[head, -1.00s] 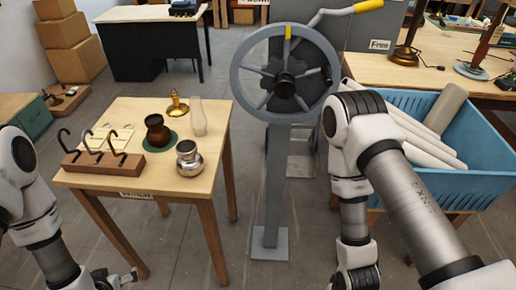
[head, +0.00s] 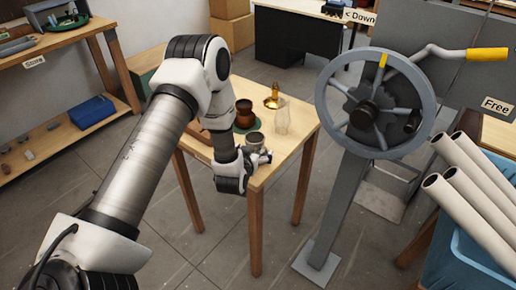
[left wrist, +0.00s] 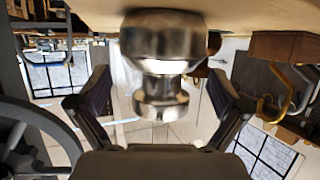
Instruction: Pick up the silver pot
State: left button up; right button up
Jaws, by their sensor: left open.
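The silver pot (head: 254,141) stands upright near the front edge of the small wooden table (head: 297,128). In the left wrist view the silver pot (left wrist: 163,50) appears upside down, between the two fingers. My left gripper (head: 262,157) is at the table's front edge, right by the pot. It also shows in the left wrist view (left wrist: 159,76), open, with a visible gap on each side of the pot. My left forearm and wrist hide part of the table. My right gripper is out of view.
A brown pot (head: 244,112), a brass piece (head: 274,97) and a clear glass chimney (head: 282,118) stand behind the silver pot. A hook block (left wrist: 284,48) is beside it. A large crank wheel (head: 376,104) stands right of the table.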

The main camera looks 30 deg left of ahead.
pick_arm(q)
jog(key=shift+w+a+f, duration=0.1)
jog(key=shift+w, duration=0.65)
jog(key=shift+w+a+f, duration=0.15)
jog(key=shift+w+f, duration=0.1)
jog(key=shift+a+f, duration=0.1)
jog(key=shift+a, duration=0.15)
jog(key=shift+d, duration=0.1)
jog(key=c, duration=1.2)
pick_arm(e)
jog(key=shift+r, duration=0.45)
pick_arm(q)
jog(key=shift+c, duration=0.2)
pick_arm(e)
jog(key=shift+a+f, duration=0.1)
